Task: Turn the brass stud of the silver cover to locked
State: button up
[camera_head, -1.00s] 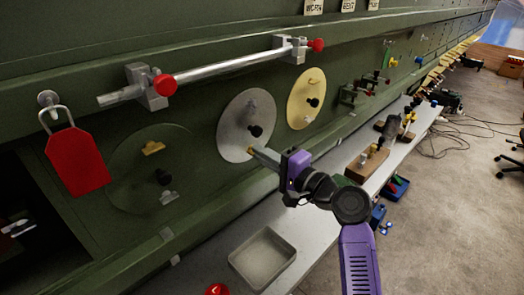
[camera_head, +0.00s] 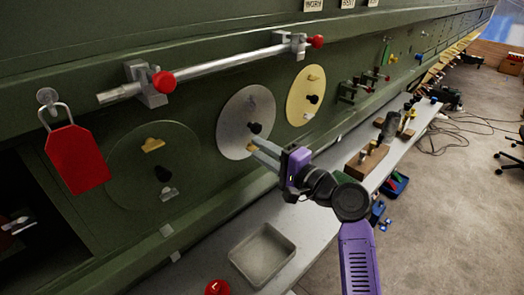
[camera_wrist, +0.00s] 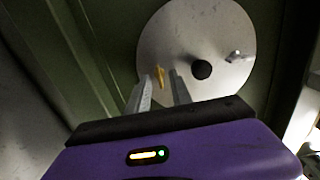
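The silver cover (camera_head: 232,126) is a round disc on the green fuselage wall, with a black knob (camera_wrist: 201,70) at its middle and a small silver tab on one side. Its brass stud (camera_wrist: 160,79) is a small yellow piece near the disc's edge in the wrist view. My gripper (camera_wrist: 160,75) is open, its two fingers apart on either side of the stud. In the head view, my gripper (camera_head: 252,147) points at the cover's lower edge and hides the stud there. I cannot tell whether the fingers touch the stud.
A green cover (camera_head: 125,165) is left of it and a yellow cover (camera_head: 299,84) right. A silver bar (camera_head: 215,67) with red knobs runs above. A red tag (camera_head: 77,160) hangs at left. A grey tray (camera_head: 262,256) and wooden block (camera_head: 367,163) are on the bench below.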

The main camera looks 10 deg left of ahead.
jog(key=b+v, duration=0.2)
jog(key=v, duration=0.5)
jog(key=shift+s+d, duration=0.25)
jog(key=shift+d, duration=0.05)
jog(key=w+d+r+t+h, duration=0.2)
jog(key=w+d+t, duration=0.1)
jog(key=s+d+f+n+t+h, duration=0.2)
jog(key=s+d+f+t+h, duration=0.3)
jog(key=s+d+f+h, duration=0.55)
jog(key=s+d+f+n+g+b, duration=0.1)
jog(key=s+d+f+n, duration=0.1)
jog(key=s, duration=1.1)
jog(key=s+d+f+n+g+h+b, duration=0.1)
jog(key=s+d+f, duration=0.2)
jog(key=s, duration=1)
jog(key=s+d+f+n+g+h, duration=0.1)
jog(key=s+f, duration=0.3)
jog(key=s, duration=0.9)
jog(key=shift+d+n+g+b, duration=0.4)
jog(key=shift+d+n+g, duration=0.1)
jog(key=shift+d+n, duration=0.35)
